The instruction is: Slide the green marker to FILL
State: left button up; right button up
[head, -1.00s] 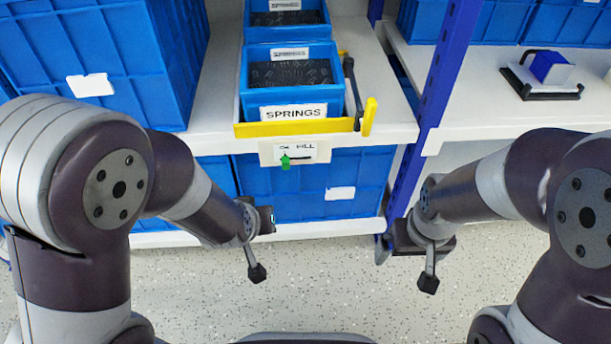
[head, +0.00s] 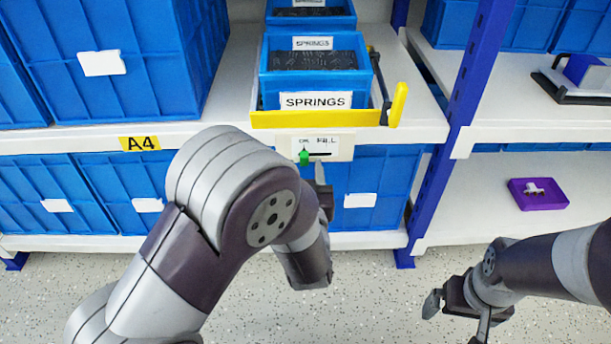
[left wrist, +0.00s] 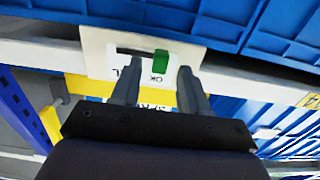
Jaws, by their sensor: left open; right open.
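The green marker (head: 304,158) sits at the left, OK end of a slot in a white plate (head: 343,147) on the shelf's front edge. FILL is printed to the right of OK. My left gripper (head: 320,172) is just below the plate, partly hidden by my arm. In the left wrist view, its open fingers (left wrist: 158,66) appear on either side of the green marker (left wrist: 160,62), with gaps to both; depth is hard to judge. The white plate (left wrist: 100,50) appears upside down there. My right gripper (head: 456,314) is open and empty over the floor, lower right.
A blue SPRINGS bin (head: 315,90) stands above the plate behind a yellow strip (head: 285,120) with an upright yellow tab (head: 398,104). A blue post (head: 455,115) stands to the right. A purple tray (head: 538,194) sits on the lower right shelf. Blue crates (head: 375,190) fill the space below.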

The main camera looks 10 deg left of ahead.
pick_arm(q)
jog(key=shift+x, duration=0.8)
grip_shut()
jog(key=d, duration=0.2)
jog(key=w+d+p, duration=0.1)
jog(key=d, duration=0.1)
jog(key=shift+w+r, duration=0.1)
jog(key=shift+r, duration=0.05)
jog(key=shift+d, duration=0.35)
grip_release()
jog(key=shift+w+d, duration=0.1)
